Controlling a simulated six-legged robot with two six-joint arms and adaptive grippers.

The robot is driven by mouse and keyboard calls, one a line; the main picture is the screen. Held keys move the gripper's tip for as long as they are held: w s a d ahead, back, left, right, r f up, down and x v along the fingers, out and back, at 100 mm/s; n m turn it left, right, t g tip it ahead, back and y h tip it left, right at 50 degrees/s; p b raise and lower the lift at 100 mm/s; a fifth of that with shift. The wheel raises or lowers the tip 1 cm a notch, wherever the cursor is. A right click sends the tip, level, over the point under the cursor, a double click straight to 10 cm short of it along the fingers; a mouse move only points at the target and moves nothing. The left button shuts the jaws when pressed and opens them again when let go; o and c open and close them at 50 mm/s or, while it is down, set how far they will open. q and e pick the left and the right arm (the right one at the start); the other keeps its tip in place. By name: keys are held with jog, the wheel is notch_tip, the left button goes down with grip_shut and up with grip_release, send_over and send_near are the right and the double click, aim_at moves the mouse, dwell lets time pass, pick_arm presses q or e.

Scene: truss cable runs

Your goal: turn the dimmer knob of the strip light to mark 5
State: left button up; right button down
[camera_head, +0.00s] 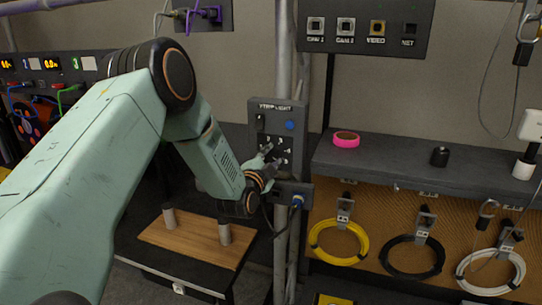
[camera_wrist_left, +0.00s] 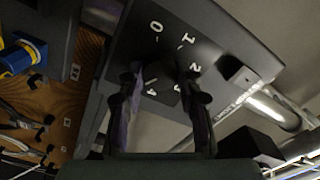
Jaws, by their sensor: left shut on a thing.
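The strip light box (camera_head: 256,108) is a dark panel on a vertical pole in the head view, with its label at the top and white dial numbers lower down. My left gripper (camera_head: 272,158) reaches it from the left and covers part of the dial. In the left wrist view the dial face (camera_wrist_left: 138,42) shows marks 0, 1, 2 and others partly hidden. The dark dimmer knob (camera_wrist_left: 167,66) sits between the fingertips of my left gripper (camera_wrist_left: 163,84), which is shut on it. The knob's pointer is too dark to read, and mark 5 cannot be made out. My right gripper is not in view.
A blue round button (camera_head: 290,125) sits on the box above the dial. A small box with a blue connector (camera_head: 297,201) is just below. A grey shelf (camera_head: 400,166) with a pink tape roll (camera_head: 346,139) stands right. A wooden board (camera_head: 190,240) lies below my arm.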

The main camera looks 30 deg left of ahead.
pick_arm(q)
jog(key=shift+f, duration=0.2)
jog(key=o, duration=1.2)
jog(key=shift+r, duration=0.15)
jog(key=shift+c, duration=0.2)
jog(key=shift+s, duration=0.1)
jog(key=v, duration=1.1)
jog(key=shift+s, duration=0.4)
jog(key=shift+d, duration=0.15)
